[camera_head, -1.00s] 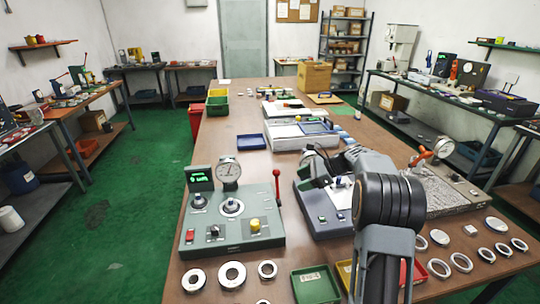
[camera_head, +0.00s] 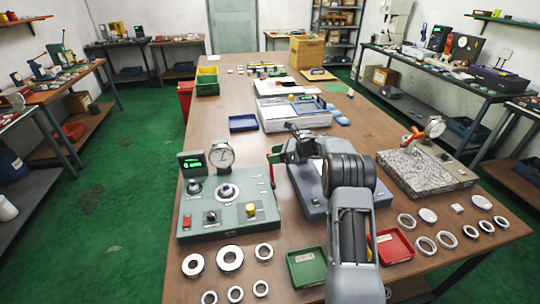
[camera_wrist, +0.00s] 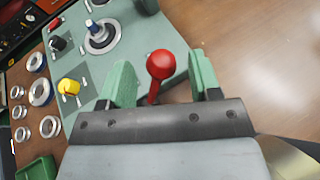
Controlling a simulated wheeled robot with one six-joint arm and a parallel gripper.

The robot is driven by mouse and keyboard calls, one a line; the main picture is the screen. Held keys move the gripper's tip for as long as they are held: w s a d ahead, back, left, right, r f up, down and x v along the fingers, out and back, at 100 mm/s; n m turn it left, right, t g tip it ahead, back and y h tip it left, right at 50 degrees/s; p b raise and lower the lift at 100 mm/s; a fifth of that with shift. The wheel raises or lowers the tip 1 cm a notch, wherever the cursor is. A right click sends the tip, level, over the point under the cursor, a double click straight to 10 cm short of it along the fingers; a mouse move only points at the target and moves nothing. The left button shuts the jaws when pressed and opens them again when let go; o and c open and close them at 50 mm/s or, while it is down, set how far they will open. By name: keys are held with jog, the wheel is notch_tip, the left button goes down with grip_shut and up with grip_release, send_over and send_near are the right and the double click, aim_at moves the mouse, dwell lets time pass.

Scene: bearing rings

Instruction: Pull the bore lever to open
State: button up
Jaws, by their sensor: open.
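The bore lever, a red ball knob on a red stem (camera_wrist: 160,65), stands at the right side of the grey-green gauge device (camera_head: 228,220). In the wrist view my gripper (camera_wrist: 163,72) is open, with one green finger on each side of the knob. The knob lies between the fingers, with a gap visible on both sides. The device has a round dial (camera_head: 222,155), a green-lit display (camera_head: 192,164) and a yellow knob (camera_wrist: 69,87).
A dark grey device stands under my arm. Metal rings (camera_head: 230,258) lie in front of the gauge device. A green tray (camera_head: 306,267) and a red tray (camera_head: 394,246) flank my arm. A granite plate (camera_head: 425,172) is at right. Bare tabletop lies beyond the lever.

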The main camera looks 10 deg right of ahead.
jog(key=shift+x, duration=1.2)
jog(key=shift+c, duration=0.3)
grip_shut()
